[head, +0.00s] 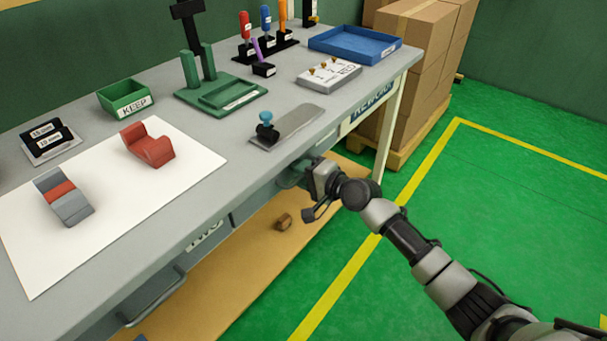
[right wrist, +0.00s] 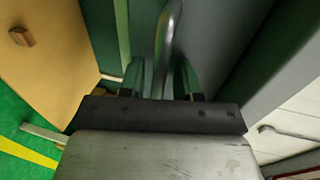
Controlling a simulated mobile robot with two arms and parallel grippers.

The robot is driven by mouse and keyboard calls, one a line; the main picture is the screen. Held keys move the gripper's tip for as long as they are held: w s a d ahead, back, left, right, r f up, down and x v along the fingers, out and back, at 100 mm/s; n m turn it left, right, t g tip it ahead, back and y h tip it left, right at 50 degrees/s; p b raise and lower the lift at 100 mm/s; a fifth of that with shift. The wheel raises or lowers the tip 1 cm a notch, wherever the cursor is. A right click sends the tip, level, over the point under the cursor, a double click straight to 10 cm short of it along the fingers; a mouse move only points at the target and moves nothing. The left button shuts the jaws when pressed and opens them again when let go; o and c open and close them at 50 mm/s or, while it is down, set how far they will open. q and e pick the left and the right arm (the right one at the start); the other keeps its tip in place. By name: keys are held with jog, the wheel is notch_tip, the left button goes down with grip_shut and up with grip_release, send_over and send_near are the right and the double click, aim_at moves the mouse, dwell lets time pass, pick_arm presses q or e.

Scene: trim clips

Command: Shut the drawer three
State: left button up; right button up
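My right gripper (head: 305,181) is at the front of the workbench, low under its right part. In the right wrist view its two green fingers (right wrist: 163,80) stand apart on either side of a curved metal handle (right wrist: 171,22). Gaps show beside the handle, so the gripper looks open around it. A grey drawer front (right wrist: 222,40) lies behind the handle. No label "three" is readable, and how far this drawer stands out cannot be told. A drawer front labelled TWO (head: 204,236) is further left. My left gripper is not in view.
The workbench (head: 215,133) carries a white sheet, a green KEEP bin (head: 126,98), a blue tray (head: 352,44) and tools. A small brown block (head: 283,221) lies on the lower shelf (head: 240,280). Cartons (head: 415,60) stand behind; green floor at right is clear.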

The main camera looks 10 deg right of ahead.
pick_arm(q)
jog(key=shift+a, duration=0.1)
pick_arm(e)
jog(key=shift+s+d, duration=0.1)
jog(key=shift+s+d, duration=0.2)
jog(key=shift+s, duration=0.05)
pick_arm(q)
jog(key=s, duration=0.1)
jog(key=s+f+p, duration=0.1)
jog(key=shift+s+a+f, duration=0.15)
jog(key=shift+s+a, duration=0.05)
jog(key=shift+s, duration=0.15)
pick_arm(e)
jog(key=v, duration=1)
